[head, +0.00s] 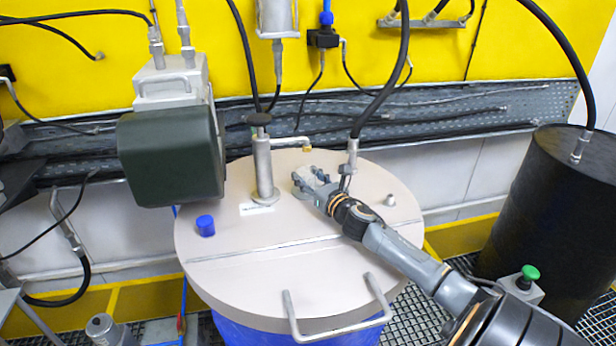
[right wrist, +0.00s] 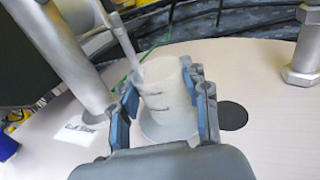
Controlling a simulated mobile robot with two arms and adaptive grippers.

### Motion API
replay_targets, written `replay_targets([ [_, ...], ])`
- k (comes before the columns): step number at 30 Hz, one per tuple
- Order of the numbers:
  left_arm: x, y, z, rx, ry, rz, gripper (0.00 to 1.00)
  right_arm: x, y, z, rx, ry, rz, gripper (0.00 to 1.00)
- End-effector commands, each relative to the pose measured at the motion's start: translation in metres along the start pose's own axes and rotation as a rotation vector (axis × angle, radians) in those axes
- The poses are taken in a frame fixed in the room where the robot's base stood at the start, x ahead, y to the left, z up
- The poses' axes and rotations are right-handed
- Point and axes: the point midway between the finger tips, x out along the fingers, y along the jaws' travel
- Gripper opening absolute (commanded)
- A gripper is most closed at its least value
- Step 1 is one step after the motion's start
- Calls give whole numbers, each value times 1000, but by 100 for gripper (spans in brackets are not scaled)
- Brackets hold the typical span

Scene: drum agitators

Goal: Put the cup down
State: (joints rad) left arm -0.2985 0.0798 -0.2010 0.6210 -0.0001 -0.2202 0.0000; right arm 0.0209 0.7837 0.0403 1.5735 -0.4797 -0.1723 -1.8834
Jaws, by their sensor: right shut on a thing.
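A translucent whitish cup (right wrist: 166,98) is between the two blue-padded fingers of my right gripper (right wrist: 165,108) in the right wrist view. The gripper is shut on it, with one finger on each side. In the head view my right gripper (head: 312,184) is over the round beige drum lid (head: 330,258), right of the metal tap post (head: 264,168). The cup is small and partly hidden there by the fingers. I cannot tell whether its base touches the lid. My left gripper is not in view.
A blue cap (head: 205,226) and a white label lie on the lid's left part. A dark green motor housing (head: 170,155) overhangs the left. A hose fitting (head: 350,160) rises behind my gripper. A black drum (head: 555,220) stands right. The lid's front has a handle (head: 335,328).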

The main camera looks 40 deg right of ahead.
Motion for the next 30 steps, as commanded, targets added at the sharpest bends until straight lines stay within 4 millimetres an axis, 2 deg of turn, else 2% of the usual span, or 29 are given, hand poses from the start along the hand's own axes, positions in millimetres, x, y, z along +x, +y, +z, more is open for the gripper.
replay_targets([
  [2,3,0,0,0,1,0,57,0,0,-3,0,0,0,33],
  [3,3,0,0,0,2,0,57,0,0,-4,0,0,0,48],
  [6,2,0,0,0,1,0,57,0,0,-2,0,0,0,68],
  [18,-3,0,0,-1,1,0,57,0,0,3,0,0,0,69],
  [23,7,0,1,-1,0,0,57,-18,0,-4,-2,3,0,69],
  [30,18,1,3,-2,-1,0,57,-58,1,-4,-3,3,2,69],
])
